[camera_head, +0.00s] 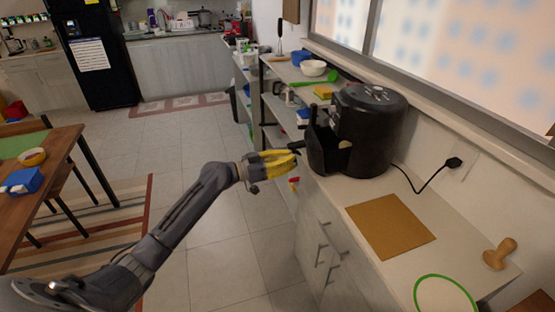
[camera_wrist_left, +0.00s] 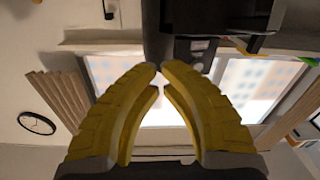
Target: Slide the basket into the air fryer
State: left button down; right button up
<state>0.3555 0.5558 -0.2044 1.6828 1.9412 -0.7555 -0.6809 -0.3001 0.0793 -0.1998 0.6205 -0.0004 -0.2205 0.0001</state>
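The black air fryer (camera_head: 372,125) stands on the counter against the window wall. Its basket (camera_head: 326,150) sticks out at the front left side, pulled partly out, with its top opening showing. My left gripper (camera_head: 297,158) has yellow fingers and is just left of the basket, near its dark handle (camera_head: 297,146). I cannot tell whether the fingers touch the handle. In the left wrist view the fingertips (camera_wrist_left: 160,68) come together with nothing clearly held between them. A dark body with a panel (camera_wrist_left: 190,40) shows beyond the fingers there. My right gripper is not in view.
A brown board (camera_head: 390,226), a wooden press-like object (camera_head: 500,254) and a green-rimmed plate (camera_head: 445,293) lie on the counter. A black cord (camera_head: 430,184) runs from the fryer to the wall. A cluttered shelf (camera_head: 262,100) stands behind.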

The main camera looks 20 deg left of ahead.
pick_arm(q)
jog(key=w+a+f+t+y, duration=0.3)
jog(key=w+a+y, duration=0.5)
jog(key=w+a, duration=0.3)
jog(key=w+a+r+m+t+y, duration=0.25)
jog(key=a+r+m+t, duration=0.35)
jog(key=a, duration=0.4)
jog(key=s+d+f+m+g+h, duration=0.3)
jog(key=d+f+m+g+h, duration=0.15)
jog(key=m, duration=0.55)
jog(key=s+d+f+m+g+h, duration=0.4)
jog(key=d+m+g+h, duration=0.15)
jog(key=m, duration=0.55)
jog(key=x, duration=0.6)
jog(key=shift+w+r+t, duration=0.15)
jog(key=shift+w+t, duration=0.05)
jog(key=shift+t, duration=0.2)
